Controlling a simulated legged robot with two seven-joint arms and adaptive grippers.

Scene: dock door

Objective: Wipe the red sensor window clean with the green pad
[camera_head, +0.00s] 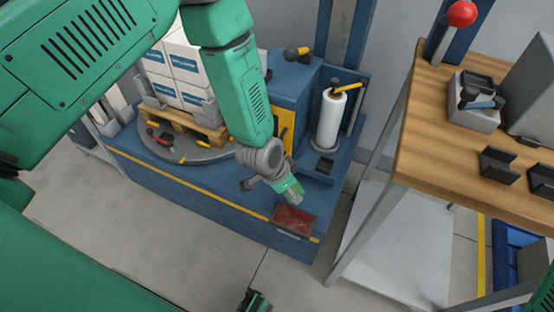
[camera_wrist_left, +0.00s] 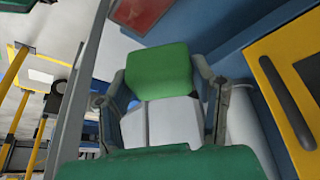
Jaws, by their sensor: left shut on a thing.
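The red sensor window (camera_head: 294,219) is a dark red rectangle in a frame at the front right corner of the blue machine base. Pale smudges show on its face. It also shows in part at the top of the left wrist view (camera_wrist_left: 143,12). My left gripper (camera_head: 287,188) is shut on the green pad (camera_wrist_left: 158,70), which sits between its two fingers. In the head view the pad (camera_head: 293,192) is just behind the window's back edge. I cannot tell whether pad and window touch.
A turntable (camera_head: 188,151) with a pallet of white boxes (camera_head: 190,65) stands left of my left forearm. A film roll (camera_head: 329,118) stands behind the gripper. A wooden bench (camera_head: 430,130) with several fixtures is on the right.

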